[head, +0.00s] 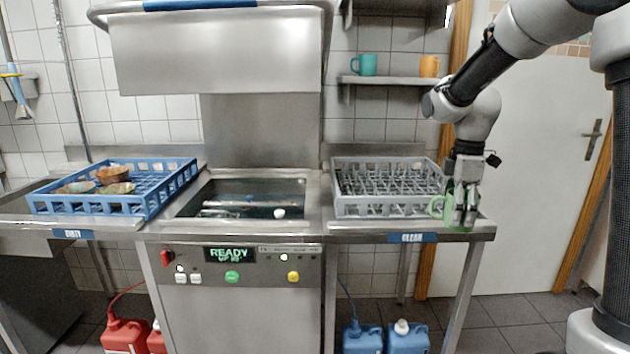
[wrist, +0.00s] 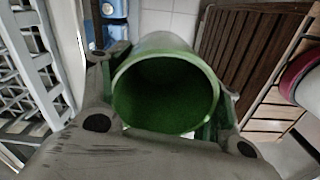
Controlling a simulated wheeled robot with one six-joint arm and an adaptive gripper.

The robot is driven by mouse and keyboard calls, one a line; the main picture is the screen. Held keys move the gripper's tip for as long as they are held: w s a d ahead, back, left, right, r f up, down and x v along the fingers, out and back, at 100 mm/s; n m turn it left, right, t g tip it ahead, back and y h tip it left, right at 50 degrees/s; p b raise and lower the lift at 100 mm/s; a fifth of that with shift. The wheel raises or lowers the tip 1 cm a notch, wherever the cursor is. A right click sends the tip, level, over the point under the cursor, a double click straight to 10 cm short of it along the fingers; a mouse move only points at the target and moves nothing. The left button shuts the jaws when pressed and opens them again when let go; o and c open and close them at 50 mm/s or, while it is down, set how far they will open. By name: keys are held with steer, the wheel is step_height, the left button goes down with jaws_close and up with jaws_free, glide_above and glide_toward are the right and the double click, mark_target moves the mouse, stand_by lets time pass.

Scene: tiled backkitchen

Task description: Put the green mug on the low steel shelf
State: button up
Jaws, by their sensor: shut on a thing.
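The green mug (head: 437,207) is in my gripper (head: 464,218) at the right end of the clean-side counter, just right of the grey rack. In the wrist view the mug (wrist: 165,92) shows its open mouth between the fingers of my gripper (wrist: 168,130), which are shut on it. The fingers hide part of the mug in the head view. I cannot tell whether it touches the counter. The low steel shelf (head: 392,80) is on the wall above the rack. A teal mug (head: 364,65) stands on its left part and an orange mug (head: 429,66) at its right end.
A grey rack (head: 385,209) stands on the clean-side counter (head: 345,230). Another shelf (head: 400,8) hangs above the low one. The dishwasher hood (head: 215,55) is raised at left. A blue crate (head: 150,205) holds bowls. The low shelf has bare room between its two mugs.

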mark_target(442, 218)
steer(key=m, duration=0.1)
steer(key=w+m, duration=0.1)
steer(key=m, duration=0.1)
steer(key=w+m, duration=0.1)
steer(key=shift+a+f, duration=0.1)
steer(key=shift+f, duration=0.15)
steer(key=w+f+m, duration=0.1)
steer(key=m, duration=0.1)
steer(key=w+f+m, duration=0.1)
steer(key=f+m, duration=0.2)
steer(key=m, duration=0.1)
steer(key=shift+w+a+f+m, duration=0.3)
steer(key=shift+w+a, duration=0.05)
steer(key=shift+w, duration=0.05)
steer(key=s+a+f+m, duration=0.2)
steer(key=f+m, duration=0.3)
steer(key=f, duration=1.2)
steer(key=shift+a, duration=0.55)
